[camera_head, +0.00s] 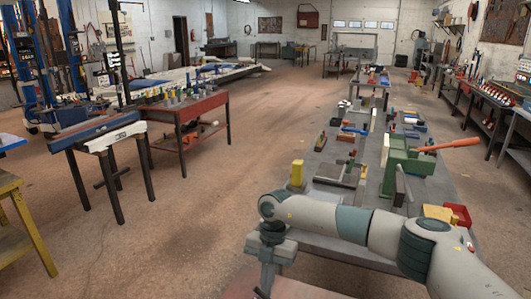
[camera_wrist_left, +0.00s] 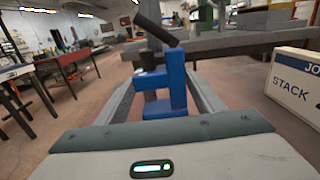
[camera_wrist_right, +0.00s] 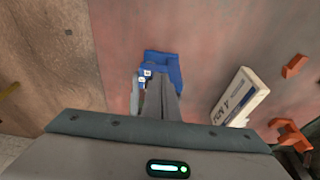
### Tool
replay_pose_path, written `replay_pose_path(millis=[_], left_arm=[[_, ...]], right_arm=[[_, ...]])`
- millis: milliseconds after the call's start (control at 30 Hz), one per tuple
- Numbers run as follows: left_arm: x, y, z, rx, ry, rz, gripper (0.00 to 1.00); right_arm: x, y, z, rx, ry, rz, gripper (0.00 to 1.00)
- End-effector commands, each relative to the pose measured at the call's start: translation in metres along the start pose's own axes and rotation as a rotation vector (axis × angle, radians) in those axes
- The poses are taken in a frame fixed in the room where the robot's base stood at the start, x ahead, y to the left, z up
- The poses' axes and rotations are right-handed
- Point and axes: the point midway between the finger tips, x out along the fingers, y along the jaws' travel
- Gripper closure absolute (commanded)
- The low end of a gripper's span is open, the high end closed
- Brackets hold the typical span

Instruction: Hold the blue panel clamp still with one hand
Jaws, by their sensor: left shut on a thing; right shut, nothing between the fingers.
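In the left wrist view the blue panel clamp (camera_wrist_left: 174,82) stands between the fingers of my left gripper (camera_wrist_left: 165,75), which is shut on it. A dark bar sticks out at its top, tilted. In the right wrist view a blue clamp body (camera_wrist_right: 162,62) lies right by the closed fingers of my right gripper (camera_wrist_right: 158,95); I cannot tell whether they touch. Nothing is between those fingers. In the head view my right gripper (camera_head: 266,268) points down at the bottom edge. The left gripper and the clamp do not show there.
A white box with STACK lettering (camera_wrist_left: 296,84) is close on the right; a white lettered box (camera_wrist_right: 238,97) and orange clamps (camera_wrist_right: 292,132) also show from the right wrist. The long grey bench (camera_head: 430,190) carries a green vise (camera_head: 408,160) and a yellow block (camera_head: 297,173). Brown floor is open at left.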

Motion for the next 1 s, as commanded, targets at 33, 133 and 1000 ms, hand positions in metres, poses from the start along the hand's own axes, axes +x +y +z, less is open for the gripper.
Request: replay_pose_path(millis=[33, 133, 1000], left_arm=[[0.000, 0.000, 0.000, 0.001, 0.000, 0.000, 0.72], [0.000, 0.000, 0.000, 0.001, 0.000, 0.000, 0.72], [-0.001, -0.001, 0.000, 0.000, 0.000, -0.002, 0.72]], right_arm=[[-0.001, 0.000, 0.001, 0.001, -0.001, 0.001, 1.00], [-0.001, -0.001, 0.002, 0.001, -0.002, 0.001, 1.00], [-0.053, 0.000, -0.010, 0.002, -0.005, 0.004, 1.00]])
